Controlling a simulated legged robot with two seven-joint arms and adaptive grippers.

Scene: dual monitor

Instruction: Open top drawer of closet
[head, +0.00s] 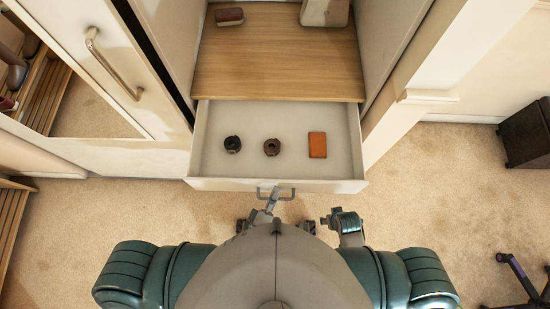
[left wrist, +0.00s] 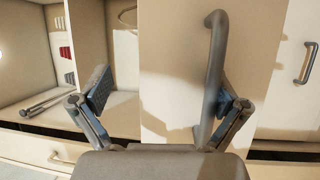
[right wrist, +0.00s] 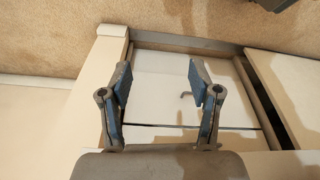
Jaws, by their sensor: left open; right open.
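The closet's top drawer (head: 330,186) is pulled out in the head view, showing its pale inside. Its metal bar handle (head: 289,195) is on the front edge. My left gripper (head: 268,205) is at this handle. In the left wrist view, my left gripper (left wrist: 165,95) is open, and a bar handle (left wrist: 216,60) passes beside the inner side of its right finger. I cannot tell whether they touch. My right gripper (head: 335,221) is right of the handle, apart from it. In the right wrist view it (right wrist: 160,85) is open and empty.
Two dark coiled items (head: 232,144) (head: 271,147) and an orange-brown wallet (head: 317,145) lie in the drawer. A wooden shelf (head: 280,65) is behind it. A door with a long handle (head: 112,62) is at left. Carpet (head: 440,200) is clear at right, before a dark box (head: 530,135).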

